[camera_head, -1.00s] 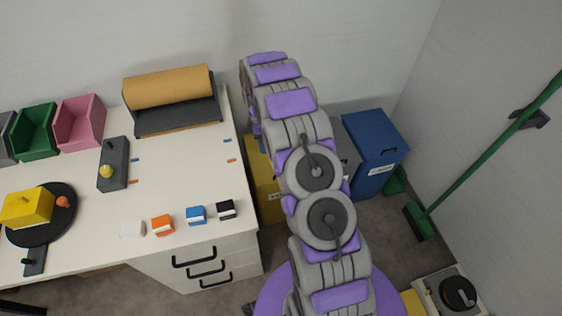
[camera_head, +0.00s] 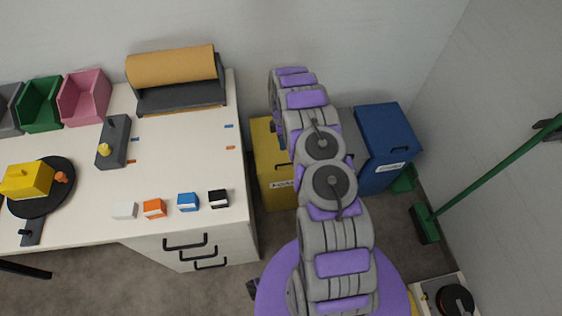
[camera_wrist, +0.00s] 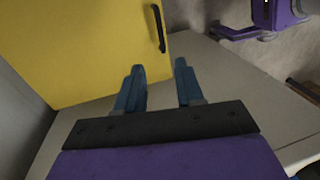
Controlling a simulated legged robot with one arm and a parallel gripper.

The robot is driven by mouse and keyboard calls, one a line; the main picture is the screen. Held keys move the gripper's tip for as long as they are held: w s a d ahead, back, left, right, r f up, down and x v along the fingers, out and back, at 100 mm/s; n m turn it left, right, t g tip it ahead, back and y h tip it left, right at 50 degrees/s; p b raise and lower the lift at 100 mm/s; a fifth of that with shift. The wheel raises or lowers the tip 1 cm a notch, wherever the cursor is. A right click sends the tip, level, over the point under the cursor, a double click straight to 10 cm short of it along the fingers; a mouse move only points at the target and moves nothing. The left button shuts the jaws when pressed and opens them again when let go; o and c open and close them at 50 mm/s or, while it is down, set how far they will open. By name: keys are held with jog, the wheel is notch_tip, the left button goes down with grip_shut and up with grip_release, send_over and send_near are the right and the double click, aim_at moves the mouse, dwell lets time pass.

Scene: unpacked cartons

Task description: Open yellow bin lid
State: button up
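The yellow bin (camera_head: 275,192) stands on the floor right of the white desk, partly hidden behind my arm in the head view. In the wrist view its flat yellow lid (camera_wrist: 80,45) fills the upper left, with a black handle (camera_wrist: 158,27) near its right edge. The lid looks shut. My gripper (camera_wrist: 159,68) shows two blue fingers set apart with nothing between them. The fingertips are below the handle in the picture; no contact shows. The gripper is hidden in the head view.
A grey bin (camera_head: 354,150) and a blue bin (camera_head: 385,145) stand right of the yellow one. The white desk (camera_head: 180,165) flanks it on the left. A green broom (camera_head: 480,185) leans at the right wall. A pale surface (camera_wrist: 225,90) lies under the fingers in the wrist view.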

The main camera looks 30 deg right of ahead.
aim_at(280, 165)
jog(key=a+f, duration=0.1)
jog(key=f, duration=0.2)
jog(key=s+f+b, duration=0.1)
jog(key=f, duration=0.3)
jog(key=s+a+f+b, duration=0.1)
jog(key=f, duration=0.2)
jog(key=shift+s+a+f, duration=0.1)
jog(key=shift+a+f, duration=0.25)
jog(key=shift+d+f, duration=0.25)
jog(key=shift+d, duration=0.5)
jog(key=shift+d+f, duration=0.2)
jog(key=shift+d, duration=0.55)
jog(key=shift+a+r, duration=0.15)
jog(key=shift+a, duration=0.85)
jog(key=c, duration=0.4)
jog(key=shift+a, duration=0.25)
grip_shut()
jog(key=shift+s+d, duration=0.1)
jog(key=shift+d, duration=0.7)
jog(key=shift+a, duration=0.2)
